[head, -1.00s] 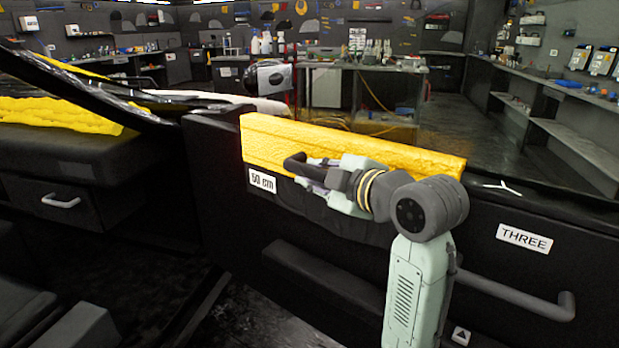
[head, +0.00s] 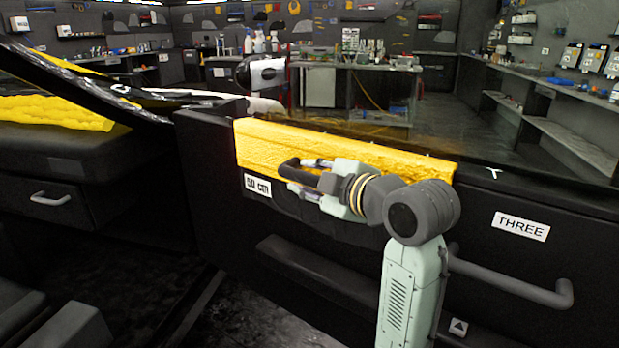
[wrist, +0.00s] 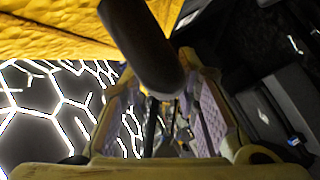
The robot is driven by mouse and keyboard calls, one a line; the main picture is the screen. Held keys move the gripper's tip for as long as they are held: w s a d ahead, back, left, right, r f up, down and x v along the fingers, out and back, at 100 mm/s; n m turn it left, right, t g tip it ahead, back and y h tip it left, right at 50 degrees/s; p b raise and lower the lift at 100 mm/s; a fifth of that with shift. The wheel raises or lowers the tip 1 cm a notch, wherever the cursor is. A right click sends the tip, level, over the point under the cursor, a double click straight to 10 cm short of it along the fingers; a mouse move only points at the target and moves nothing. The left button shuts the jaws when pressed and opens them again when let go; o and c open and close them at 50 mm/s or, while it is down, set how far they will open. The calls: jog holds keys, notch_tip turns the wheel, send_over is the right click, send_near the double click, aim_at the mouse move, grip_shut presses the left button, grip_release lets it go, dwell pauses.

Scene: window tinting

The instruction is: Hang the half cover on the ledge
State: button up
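The yellow half cover (head: 400,160) lies along the top of the black door panel, its long side level with the ledge (head: 480,181). A dark loop handle (head: 291,172) stands out from the cover's front face. My gripper (head: 300,176) is at this handle, with one finger above it and one below. In the wrist view the yellow cover (wrist: 45,28) fills the upper left, and the dark handle (wrist: 143,50) crosses in front of the finger ends. The fingers (wrist: 165,85) look spread around the handle. Their contact with it is partly hidden.
A cushioned seat with yellow material (head: 50,112) is at left. Workbenches stand behind.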

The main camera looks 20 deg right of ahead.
jog(key=shift+o, duration=1.2)
jog(key=shift+f, duration=0.1)
jog(key=shift+s, duration=0.1)
jog(key=v, duration=1.2)
